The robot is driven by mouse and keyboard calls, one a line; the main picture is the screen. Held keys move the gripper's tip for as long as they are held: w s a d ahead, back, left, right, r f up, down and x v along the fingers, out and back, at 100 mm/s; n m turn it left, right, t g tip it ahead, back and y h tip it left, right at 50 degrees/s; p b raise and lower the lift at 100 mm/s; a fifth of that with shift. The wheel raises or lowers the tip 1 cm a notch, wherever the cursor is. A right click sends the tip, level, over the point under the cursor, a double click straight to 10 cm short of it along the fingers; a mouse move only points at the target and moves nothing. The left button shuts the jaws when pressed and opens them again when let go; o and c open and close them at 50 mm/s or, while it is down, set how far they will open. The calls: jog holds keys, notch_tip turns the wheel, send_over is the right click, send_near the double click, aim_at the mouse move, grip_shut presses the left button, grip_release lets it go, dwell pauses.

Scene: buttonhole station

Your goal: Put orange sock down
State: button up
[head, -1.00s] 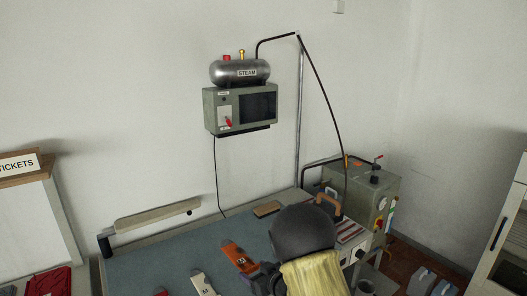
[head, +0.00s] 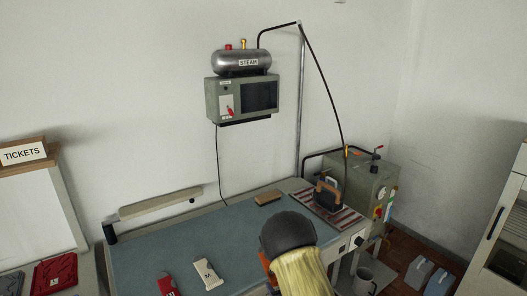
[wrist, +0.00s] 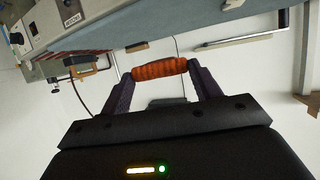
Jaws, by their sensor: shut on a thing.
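The orange sock (wrist: 152,73) looks like a ribbed orange roll in the wrist view. My gripper (wrist: 160,69) is shut on it, with one dark finger at each end. In the head view only a sliver of the orange sock (head: 265,262) shows at the left edge of my arm. My arm's dark round joint and yellow sleeve hide the rest of it and the fingers there. The sock is over or near the front right of the blue-topped table (head: 190,240); its height above the top cannot be told.
A white tagged piece (head: 208,273) and a red one (head: 166,284) lie left of my arm. A brown block (head: 268,198) lies at the back. An iron (head: 327,195) stands on a striped pad at right. A mug (head: 365,280) is right of my arm. The table's middle is clear.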

jog(key=s+d+f+m+t+h+b, duration=0.1)
jog(key=s+d+f+m+h, duration=0.15)
jog(key=d, duration=0.25)
jog(key=s+d+f+m+h, duration=0.1)
jog(key=s+d+f+h, duration=0.1)
jog(key=s+d+f, duration=0.25)
notch_tip(320, 180, down, 9)
jog(key=w+b, duration=0.1)
jog(key=b, duration=0.8)
jog(key=shift+d, duration=0.15)
jog(key=shift+r, duration=0.15)
jog(key=s+f, duration=0.4)
jog(key=f, duration=0.1)
jog(key=shift+f, duration=0.25)
jog(key=shift+s, duration=0.15)
jog(key=shift+d+m, duration=0.1)
jog(key=shift+m, duration=0.15)
jog(key=shift+s, duration=0.1)
